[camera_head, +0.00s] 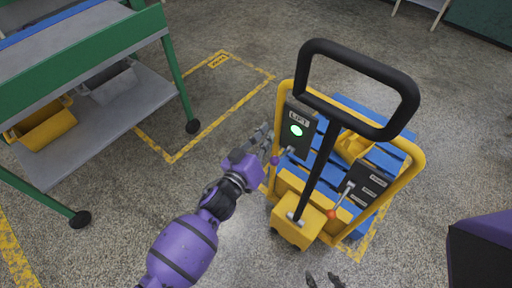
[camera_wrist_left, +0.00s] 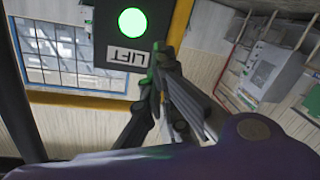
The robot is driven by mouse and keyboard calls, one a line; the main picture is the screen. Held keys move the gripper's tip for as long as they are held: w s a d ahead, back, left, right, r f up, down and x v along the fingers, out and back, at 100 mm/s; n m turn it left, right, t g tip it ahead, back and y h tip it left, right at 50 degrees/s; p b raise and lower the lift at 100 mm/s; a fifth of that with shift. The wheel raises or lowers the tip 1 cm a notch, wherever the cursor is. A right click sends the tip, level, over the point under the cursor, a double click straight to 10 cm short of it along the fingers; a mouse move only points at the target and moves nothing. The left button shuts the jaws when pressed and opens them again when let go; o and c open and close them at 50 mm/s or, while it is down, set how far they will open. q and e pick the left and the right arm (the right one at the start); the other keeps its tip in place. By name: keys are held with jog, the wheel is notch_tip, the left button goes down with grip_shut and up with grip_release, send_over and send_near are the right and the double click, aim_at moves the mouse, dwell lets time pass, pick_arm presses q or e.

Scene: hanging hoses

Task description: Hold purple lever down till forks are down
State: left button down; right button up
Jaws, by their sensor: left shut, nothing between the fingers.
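The yellow lift truck has a dark LIFT panel (camera_head: 299,128) with a lit green lamp (camera_head: 296,130). The panel and lamp also show upside down in the left wrist view (camera_wrist_left: 125,57). The purple lever's knob (camera_head: 275,160) sticks out at the panel's lower left. My left gripper (camera_head: 264,133) is shut and empty beside the panel, just above and left of the knob; I cannot tell whether it touches. In the left wrist view its fingers (camera_wrist_left: 157,62) cover the lever. My right gripper (camera_head: 324,280) shows only two separated fingertips at the bottom edge. The forks are hidden.
A black handle loop (camera_head: 362,75) rises over the truck. A second panel (camera_head: 364,187) with an orange-knobbed lever (camera_head: 331,214) is on its right. A blue pallet (camera_head: 345,106) lies behind. A green-framed shelf cart (camera_head: 95,122) stands left. Floor between is clear.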

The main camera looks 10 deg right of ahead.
pick_arm(q)
jog(key=s+f, duration=0.2)
jog(key=f, duration=0.1)
jog(key=shift+s+a+f, duration=0.1)
jog(key=shift+s+f, duration=0.05)
jog(key=shift+s, duration=0.05)
pick_arm(e)
jog(key=shift+w+a+f, duration=0.1)
jog(key=shift+w, duration=0.35)
jog(key=shift+s, duration=0.2)
